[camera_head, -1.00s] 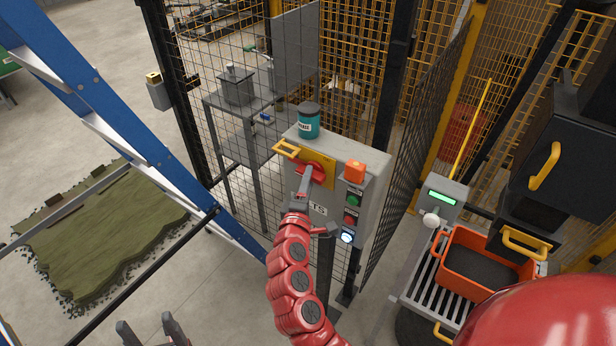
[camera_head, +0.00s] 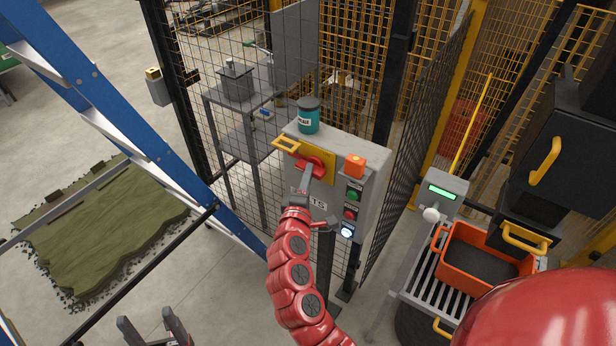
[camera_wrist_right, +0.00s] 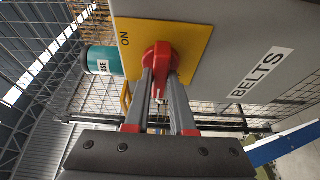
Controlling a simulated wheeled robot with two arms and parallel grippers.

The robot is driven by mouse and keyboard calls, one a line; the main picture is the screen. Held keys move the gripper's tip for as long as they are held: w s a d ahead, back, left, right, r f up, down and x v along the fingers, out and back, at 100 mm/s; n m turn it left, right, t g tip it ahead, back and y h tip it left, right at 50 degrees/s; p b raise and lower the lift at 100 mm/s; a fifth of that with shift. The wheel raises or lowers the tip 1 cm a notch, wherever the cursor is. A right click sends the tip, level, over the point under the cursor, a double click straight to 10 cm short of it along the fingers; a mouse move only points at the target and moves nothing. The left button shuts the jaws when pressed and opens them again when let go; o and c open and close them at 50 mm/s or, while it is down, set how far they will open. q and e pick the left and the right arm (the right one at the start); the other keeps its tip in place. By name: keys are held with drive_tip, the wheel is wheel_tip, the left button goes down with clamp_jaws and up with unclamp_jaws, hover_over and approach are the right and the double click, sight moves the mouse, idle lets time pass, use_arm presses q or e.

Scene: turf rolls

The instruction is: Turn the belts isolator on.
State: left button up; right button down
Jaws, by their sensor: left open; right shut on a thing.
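The belts isolator is a red rotary handle (camera_head: 306,162) on a yellow plate (camera_head: 322,172) on the front of a grey cabinet (camera_head: 358,172). In the right wrist view, the red handle (camera_wrist_right: 158,57) sits between my right fingertips, the yellow plate (camera_wrist_right: 190,45) carries the word ON, and a BELTS label (camera_wrist_right: 263,74) is beside it. My right gripper (camera_head: 311,170) is shut on the handle; its fingers partly cover the label in the head view. My left gripper (camera_head: 156,328) is open and empty, low at the bottom left, away from the cabinet.
A teal grease tin (camera_head: 308,117) stands on the cabinet top. An orange lamp (camera_head: 355,165) and green, red and lit white buttons are on its right side. Mesh fencing stands behind. A blue ladder (camera_head: 95,95) is at left, and an orange crate (camera_head: 468,265) at right.

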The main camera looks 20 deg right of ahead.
drive_tip(key=shift+w+a+f+m+g+h+b, duration=0.25)
drive_tip(key=shift+m+h+b, duration=1.25)
drive_tip(key=shift+m+b, duration=4.35)
drive_tip(key=shift+d+f+m+g+h+b, duration=0.25)
drive_tip(key=shift+m+h+b, duration=1.3)
drive_tip(key=shift+b, duration=8.55)
drive_tip(key=shift+w+a+m+g+h+b, duration=0.25)
drive_tip(key=shift+m+h+b, duration=1.2)
drive_tip(key=shift+m+b, duration=4.45)
drive_tip(key=n+b, duration=0.4)
drive_tip(key=shift+s+r, duration=0.1)
drive_tip(key=shift+s, duration=0.05)
drive_tip(key=c, duration=0.8)
unclamp_jaws()
drive_tip(key=shift+o, duration=0.2)
drive_tip(key=p+v, duration=0.2)
drive_tip(key=v, duration=1.5)
drive_tip(key=shift+a, duration=0.35)
